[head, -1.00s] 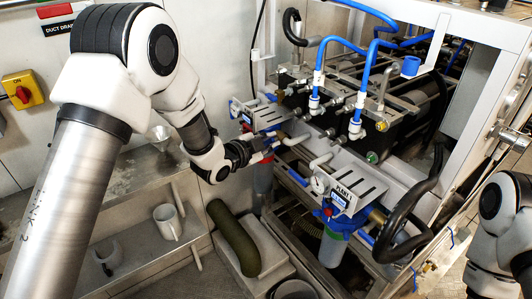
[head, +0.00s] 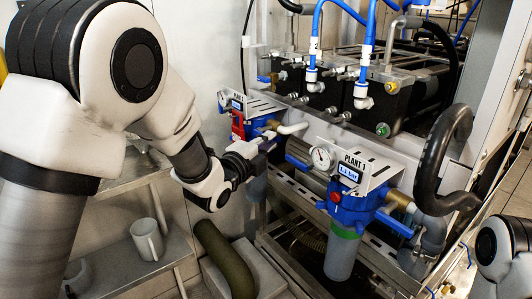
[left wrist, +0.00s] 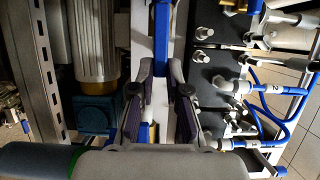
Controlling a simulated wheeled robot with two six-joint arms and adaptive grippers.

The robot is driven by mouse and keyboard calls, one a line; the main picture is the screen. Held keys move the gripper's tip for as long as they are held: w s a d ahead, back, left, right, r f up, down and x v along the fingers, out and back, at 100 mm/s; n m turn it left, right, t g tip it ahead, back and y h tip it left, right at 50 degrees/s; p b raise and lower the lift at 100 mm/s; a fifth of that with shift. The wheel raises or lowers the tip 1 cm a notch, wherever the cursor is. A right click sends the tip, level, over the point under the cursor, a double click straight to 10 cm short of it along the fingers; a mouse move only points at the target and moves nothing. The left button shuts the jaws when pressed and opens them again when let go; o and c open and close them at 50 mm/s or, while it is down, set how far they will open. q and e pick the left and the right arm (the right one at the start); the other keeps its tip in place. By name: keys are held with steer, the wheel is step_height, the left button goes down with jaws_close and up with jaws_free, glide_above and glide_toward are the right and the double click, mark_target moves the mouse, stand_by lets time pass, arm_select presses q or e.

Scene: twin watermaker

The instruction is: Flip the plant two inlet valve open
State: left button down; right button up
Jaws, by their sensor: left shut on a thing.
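My left gripper (head: 262,144) reaches in from the left, just in front of this unit. In the left wrist view my two fingers (left wrist: 160,72) are closed around a blue bar, the valve handle (left wrist: 161,35), with a little brass showing behind. In the head view the fingers mostly hide the handle, so its exact angle is unclear. Of my right arm only a link shows at the right edge; its gripper is out of view.
The PLANT 1 filter unit (head: 352,185) with its round gauge (head: 321,157) stands nearer, right of my left gripper. A thick black hose (head: 440,165) curves beside it. A white mug (head: 147,239) stands on the shelf at left.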

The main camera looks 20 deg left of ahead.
stand_by(0.5)
arm_select(q)
steer(key=c, duration=1.5)
jaws_free()
steer(key=shift+o, duration=0.3)
steer(key=shift+w+f, duration=0.1)
steer(key=shift+w, duration=0.1)
steer(key=shift+s, duration=0.1)
steer(key=v, duration=1.1)
steer(key=shift+s, duration=0.35)
steer(key=shift+a+f, duration=0.1)
steer(key=shift+a, duration=0.05)
